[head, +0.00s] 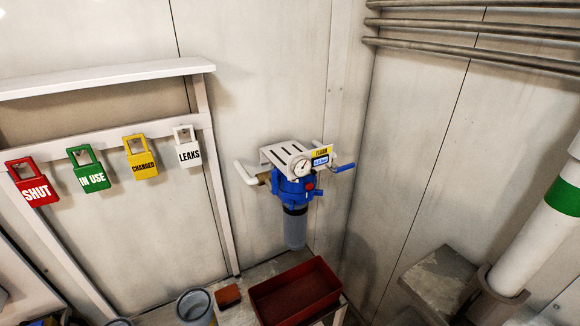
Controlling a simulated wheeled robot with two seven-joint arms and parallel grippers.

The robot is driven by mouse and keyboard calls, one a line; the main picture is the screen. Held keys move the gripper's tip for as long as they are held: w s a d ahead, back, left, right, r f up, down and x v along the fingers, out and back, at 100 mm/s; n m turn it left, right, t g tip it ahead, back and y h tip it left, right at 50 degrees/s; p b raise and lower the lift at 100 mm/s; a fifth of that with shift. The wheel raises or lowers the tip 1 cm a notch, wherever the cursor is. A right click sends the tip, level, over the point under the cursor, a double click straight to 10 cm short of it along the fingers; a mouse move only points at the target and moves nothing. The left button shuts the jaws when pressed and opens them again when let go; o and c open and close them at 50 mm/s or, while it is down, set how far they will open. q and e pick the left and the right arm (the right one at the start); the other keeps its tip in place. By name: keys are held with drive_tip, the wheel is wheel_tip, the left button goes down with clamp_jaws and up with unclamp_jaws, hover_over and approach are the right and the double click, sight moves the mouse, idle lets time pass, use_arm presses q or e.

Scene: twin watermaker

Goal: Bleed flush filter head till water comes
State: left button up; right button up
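The flush filter has a blue head (296,188) on a white slotted bracket (285,154) near the room's corner. A clear bluish bowl (295,228) hangs under the head. A small red knob or button (309,186) sits on the head's front. A blue lever handle (343,168) sticks out to the right, and a white pipe (246,173) enters from the left. I see no water coming out. Neither of my grippers is in view.
A dark red tray (296,290) stands below the filter, with a small red-brown block (229,295) and a grey cup (195,306) to its left. Red, green, yellow and white tags hang from a rail (106,144) at left. A white pipe with a green band (540,222) stands right.

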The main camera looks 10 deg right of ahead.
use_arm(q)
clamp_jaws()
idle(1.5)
